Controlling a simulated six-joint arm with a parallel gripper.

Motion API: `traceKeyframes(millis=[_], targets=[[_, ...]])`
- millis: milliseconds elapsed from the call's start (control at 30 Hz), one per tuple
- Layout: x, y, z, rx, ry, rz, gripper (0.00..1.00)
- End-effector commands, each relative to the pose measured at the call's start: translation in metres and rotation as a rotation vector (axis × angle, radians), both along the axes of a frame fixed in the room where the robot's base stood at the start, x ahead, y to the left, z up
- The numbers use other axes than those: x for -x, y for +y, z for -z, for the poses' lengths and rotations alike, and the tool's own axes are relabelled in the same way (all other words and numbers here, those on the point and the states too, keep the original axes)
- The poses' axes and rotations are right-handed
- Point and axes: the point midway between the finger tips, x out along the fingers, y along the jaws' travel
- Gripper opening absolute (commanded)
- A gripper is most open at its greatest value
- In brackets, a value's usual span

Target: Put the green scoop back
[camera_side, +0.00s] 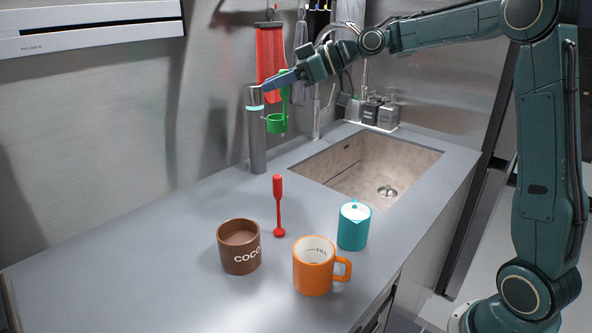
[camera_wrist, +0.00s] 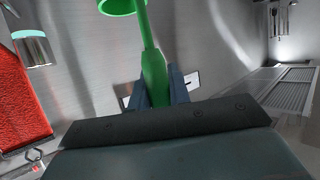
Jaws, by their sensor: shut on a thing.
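The green scoop (camera_side: 276,124) hangs in the air by the wall, its handle up and its round cup at the bottom. My gripper (camera_side: 283,80) is shut on its handle, high above the counter. In the wrist view the scoop (camera_wrist: 152,60) runs up from between my fingers (camera_wrist: 158,88), with part of its cup cut off by the top edge. A tall grey cylinder (camera_side: 257,140) with a cyan band stands on the counter close to the left of the scoop. Its top also shows in the wrist view (camera_wrist: 33,50).
A sink (camera_side: 350,172) lies behind right. A red cloth (camera_side: 268,50) hangs on the wall. The counter's left is clear.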

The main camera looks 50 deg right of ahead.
Motion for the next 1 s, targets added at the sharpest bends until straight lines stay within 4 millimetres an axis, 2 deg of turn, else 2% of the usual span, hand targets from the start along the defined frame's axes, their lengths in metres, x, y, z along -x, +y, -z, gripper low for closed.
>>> traceKeyframes(millis=[33,200,533,1000], targets=[[0.002,-0.011,-0.001,0.001,-0.001,-0.01,0.0],[0.011,-0.033,-0.006,-0.001,-0.004,-0.055,0.0],[0.026,-0.059,-0.012,-0.001,-0.004,-0.106,0.0],[0.026,-0.056,0.035,-0.003,-0.006,-0.108,0.0]])
